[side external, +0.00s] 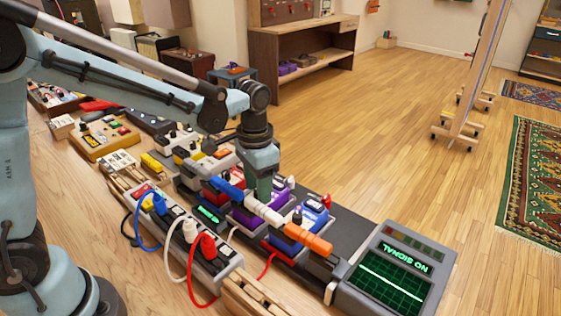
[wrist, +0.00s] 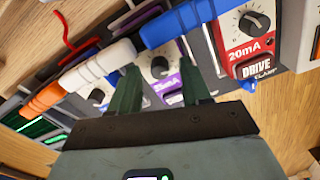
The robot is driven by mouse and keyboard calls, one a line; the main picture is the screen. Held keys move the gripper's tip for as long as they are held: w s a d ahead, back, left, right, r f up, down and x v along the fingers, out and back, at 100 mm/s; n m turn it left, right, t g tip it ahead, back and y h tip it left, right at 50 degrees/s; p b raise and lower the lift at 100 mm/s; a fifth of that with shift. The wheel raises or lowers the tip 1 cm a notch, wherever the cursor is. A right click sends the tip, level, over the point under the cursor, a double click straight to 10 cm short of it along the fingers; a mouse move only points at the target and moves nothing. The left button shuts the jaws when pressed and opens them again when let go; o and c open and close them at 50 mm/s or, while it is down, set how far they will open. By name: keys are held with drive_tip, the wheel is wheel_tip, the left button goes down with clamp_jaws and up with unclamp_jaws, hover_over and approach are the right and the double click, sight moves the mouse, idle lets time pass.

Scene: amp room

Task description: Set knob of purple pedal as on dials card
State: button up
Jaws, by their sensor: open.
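The purple pedal (side external: 250,217) stands in the row on the dark board, between a red pedal and a blue pedal. In the wrist view, the purple pedal (wrist: 171,88) shows a white face with a dark round knob (wrist: 160,67). My gripper (side external: 264,198) is directly over this pedal, pointing down. In the wrist view, my gripper (wrist: 159,78) is open, one finger on each side of the knob; I cannot tell whether they touch it. White printed cards (side external: 120,161) lie at the left, too small to read; I cannot tell which is the dials card.
Blue, white and orange cylinders (side external: 265,212) run close along the pedals' front. The red pedal (wrist: 249,50) reads 20mA DRIVE; the blue pedal (side external: 307,222) is opposite. A power strip (side external: 232,266) with cables lies in front, and a NO SIGNAL screen (side external: 395,275) stands right.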

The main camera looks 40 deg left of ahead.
drive_tip(key=shift+f, duration=0.3)
drive_tip(key=shift+c, duration=0.5)
clamp_jaws()
drive_tip(key=shift+n, duration=0.3)
